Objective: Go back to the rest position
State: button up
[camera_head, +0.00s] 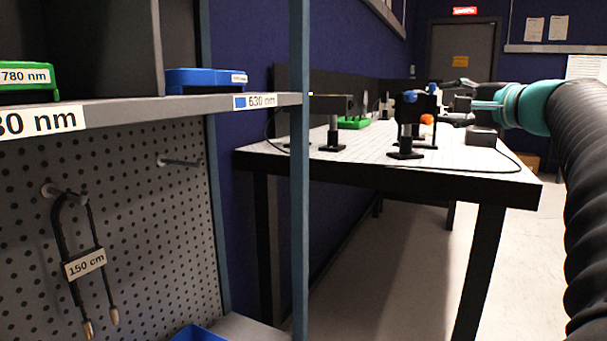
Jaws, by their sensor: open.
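My arm comes in from the right edge, with a black ribbed sleeve and a teal wrist. My gripper (450,103) is at its end, dark and small in the view, pointing left over the optical table (455,160). Its jaws are open, with one dark finger above and one below. I see nothing clearly held between them. Dark mounts behind it make its outline hard to separate.
Black posts with blue and orange knobs (427,119) stand on the table near my gripper. A dark mounted device (332,104) stands further left. Floor at lower right is clear.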

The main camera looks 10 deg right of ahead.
jog(key=s+a+f+n+g+p, duration=0.1)
jog(key=s+a+f+n+g, duration=0.2)
jog(key=a+f, duration=0.5)
jog(key=s+a+f+n+g+p, duration=0.1)
jog(key=s+a+f+n+g, duration=0.25)
jog(key=a+f, duration=0.45)
jog(key=s+a+f+n+g+h+p, duration=0.1)
jog(key=s+f+n, duration=0.3)
jog(key=s+f, duration=0.5)
jog(key=s+a+f+n+g+h+p, duration=0.1)
jog(key=s+a+f+n+g, duration=0.3)
jog(key=s+f, duration=0.5)
notch_tip(320, 180, down, 3)
jog(key=shift+s+r+n+h, duration=0.2)
jog(key=shift+s+n+h, duration=0.25)
jog(key=shift+h, duration=0.25)
